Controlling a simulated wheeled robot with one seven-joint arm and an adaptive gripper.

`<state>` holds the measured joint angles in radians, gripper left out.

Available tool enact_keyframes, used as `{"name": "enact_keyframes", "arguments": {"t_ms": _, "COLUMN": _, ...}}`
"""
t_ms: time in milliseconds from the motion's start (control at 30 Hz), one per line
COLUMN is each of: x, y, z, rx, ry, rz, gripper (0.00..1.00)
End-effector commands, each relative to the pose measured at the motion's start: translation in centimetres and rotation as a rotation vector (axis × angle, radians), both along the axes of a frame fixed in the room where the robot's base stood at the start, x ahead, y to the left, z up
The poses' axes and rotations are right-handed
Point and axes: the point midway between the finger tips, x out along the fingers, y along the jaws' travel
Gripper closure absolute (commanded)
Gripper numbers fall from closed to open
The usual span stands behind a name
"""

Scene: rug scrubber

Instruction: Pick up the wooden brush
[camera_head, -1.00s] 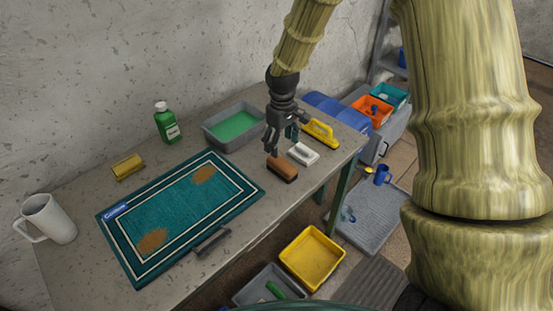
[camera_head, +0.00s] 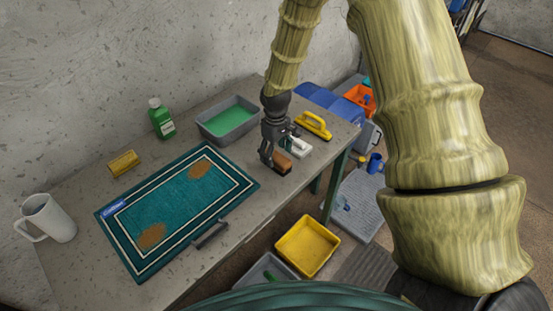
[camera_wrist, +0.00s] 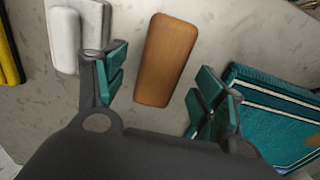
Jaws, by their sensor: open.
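The wooden brush (camera_head: 283,164) lies on the grey table near its front edge, right of the teal rug. In the wrist view its brown wooden back (camera_wrist: 166,60) shows between and beyond my two fingers, with its long side running away from me. My gripper (camera_head: 271,158) points down at the brush's left end in the head view and hides part of it. In the wrist view my gripper (camera_wrist: 163,95) is open, its teal-padded fingers apart on either side of the brush, with nothing held.
A white brush (camera_head: 299,147) lies close behind the wooden one, and a yellow-handled brush (camera_head: 313,125) farther back. The teal rug (camera_head: 180,208) is left. A grey tray of green liquid (camera_head: 228,122) stands behind. A yellow bin (camera_head: 307,246) is below the table edge.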

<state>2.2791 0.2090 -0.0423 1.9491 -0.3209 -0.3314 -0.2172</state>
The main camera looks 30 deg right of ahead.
Motion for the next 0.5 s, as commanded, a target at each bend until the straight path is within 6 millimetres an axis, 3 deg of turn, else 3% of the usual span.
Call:
{"name": "enact_keyframes", "arguments": {"t_ms": 300, "x": -0.2, "y": 0.0, "z": -2.6, "rx": 0.000, "ry": 0.001, "rz": 0.001, "gripper": 0.30}}
{"name": "enact_keyframes", "arguments": {"t_ms": 500, "x": -0.2, "y": 0.0, "z": -3.3, "rx": 0.000, "ry": 0.000, "rz": 0.001, "gripper": 0.30}}
